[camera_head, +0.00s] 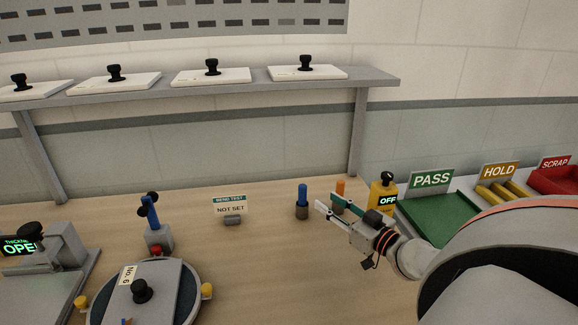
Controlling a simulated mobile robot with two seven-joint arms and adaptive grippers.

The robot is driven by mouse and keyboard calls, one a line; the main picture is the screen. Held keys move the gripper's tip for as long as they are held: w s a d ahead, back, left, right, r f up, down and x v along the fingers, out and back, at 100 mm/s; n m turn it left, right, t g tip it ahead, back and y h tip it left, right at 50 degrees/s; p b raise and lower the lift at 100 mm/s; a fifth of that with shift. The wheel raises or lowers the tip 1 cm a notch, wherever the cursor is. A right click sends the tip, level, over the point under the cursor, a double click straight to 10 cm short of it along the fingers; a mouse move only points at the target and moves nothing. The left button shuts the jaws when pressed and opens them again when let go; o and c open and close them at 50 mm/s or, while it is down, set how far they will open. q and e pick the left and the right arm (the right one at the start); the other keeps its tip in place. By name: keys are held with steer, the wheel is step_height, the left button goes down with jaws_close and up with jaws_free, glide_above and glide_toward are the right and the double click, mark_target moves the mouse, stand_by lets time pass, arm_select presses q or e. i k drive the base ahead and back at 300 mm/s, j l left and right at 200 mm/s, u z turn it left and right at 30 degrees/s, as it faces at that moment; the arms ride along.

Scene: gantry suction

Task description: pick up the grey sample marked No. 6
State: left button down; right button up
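The grey sample marked No. 6 (168,283) is at the lower left. It is a flat grey plate with a black knob on top and a white label, and it rests on a round fixture (197,300) whose lower part is cut off by the picture edge. My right gripper (325,202) is over the middle right of the table, well to the right of the sample. Its two fingers point left and are apart, with nothing visible between them. My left gripper is not in view.
Yellow knobs flank the fixture. Behind it stand a blue-handled device (152,225) and a NOT SET sign (230,207). Blue-topped (302,200) and orange-topped (340,188) posts stand near my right gripper. A green PASS tray (440,217) is right. The middle table is clear.

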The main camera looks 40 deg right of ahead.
mark_target(146, 294)
steer(key=k+j, duration=0.75)
steer(key=k, duration=0.15)
